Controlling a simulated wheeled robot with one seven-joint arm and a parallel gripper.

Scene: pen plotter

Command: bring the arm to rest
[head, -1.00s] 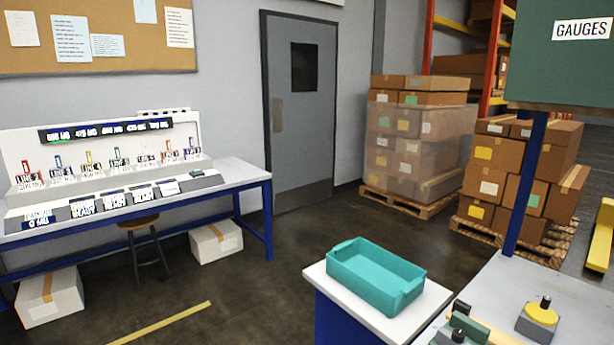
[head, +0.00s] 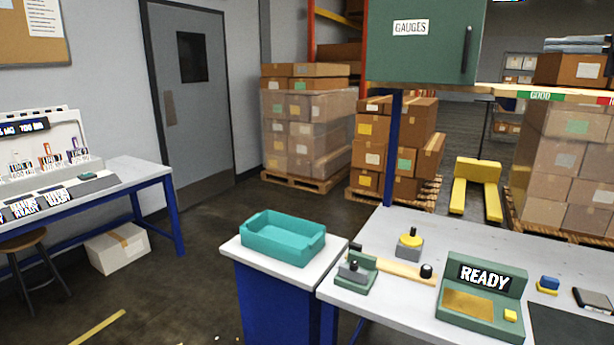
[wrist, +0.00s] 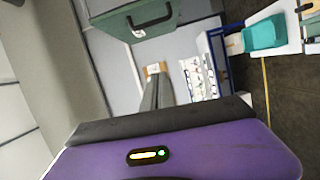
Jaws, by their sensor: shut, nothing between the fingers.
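My gripper (wrist: 160,80) shows in the wrist view as narrow grey fingers beyond a dark bar and a purple housing with a small lit indicator. The fingers are together with nothing between them. They are held up in the air, away from the benches and the tray. No part of my arm or gripper shows in the head view.
A teal tray (head: 283,240) stands on a small white-topped stand beside the right bench (head: 400,318). On that bench are a green device reading READY (head: 482,300) and small fixtures. A green GAUGES cabinet (head: 425,42) hangs above. Dark floor (head: 190,290) is open at left.

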